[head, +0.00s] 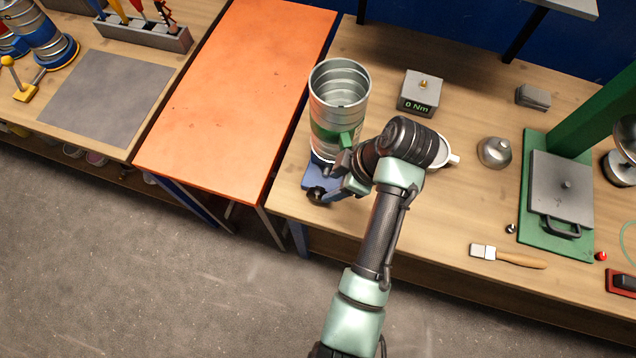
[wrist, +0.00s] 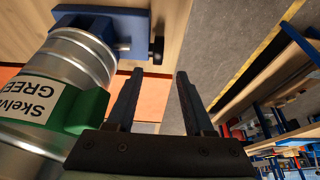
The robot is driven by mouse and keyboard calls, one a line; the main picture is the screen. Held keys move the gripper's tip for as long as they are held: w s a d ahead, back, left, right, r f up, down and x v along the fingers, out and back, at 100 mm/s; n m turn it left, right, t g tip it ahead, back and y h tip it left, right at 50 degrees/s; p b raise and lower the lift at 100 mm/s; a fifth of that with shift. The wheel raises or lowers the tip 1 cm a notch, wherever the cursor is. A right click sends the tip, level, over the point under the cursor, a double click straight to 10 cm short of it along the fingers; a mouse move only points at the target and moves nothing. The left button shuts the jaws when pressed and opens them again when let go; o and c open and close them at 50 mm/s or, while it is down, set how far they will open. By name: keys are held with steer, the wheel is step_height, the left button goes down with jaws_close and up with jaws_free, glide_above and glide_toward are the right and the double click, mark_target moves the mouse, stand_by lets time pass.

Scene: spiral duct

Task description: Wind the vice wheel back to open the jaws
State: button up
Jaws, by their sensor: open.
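The blue vice (head: 314,178) stands at the left front edge of the wooden bench, at the foot of the spiral duct (head: 340,85). The wrist view shows the blue vice (wrist: 105,20) at top left, with a steel rod leading to its small dark wheel (wrist: 157,50). The duct (wrist: 85,55) has a green band with a white label. My gripper (head: 338,180) is beside the vice, partly hidden by my wrist. In the wrist view my gripper (wrist: 157,82) is open and empty, its fingertips pointing towards the wheel, apart from it. The jaw gap is hidden.
A grey box reading 0 Nm (head: 419,94) and a white cup (head: 445,152) stand near the duct. A round metal weight (head: 494,152), a brush (head: 508,257) and a green press (head: 555,200) are to the right. An orange-topped table (head: 240,95) adjoins at left.

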mark_target(319, 191)
steer(key=p+x, duration=0.1)
steer(key=x, duration=0.8)
steer(key=shift+w+f, duration=0.1)
steer(key=shift+w, duration=0.1)
jaws_close()
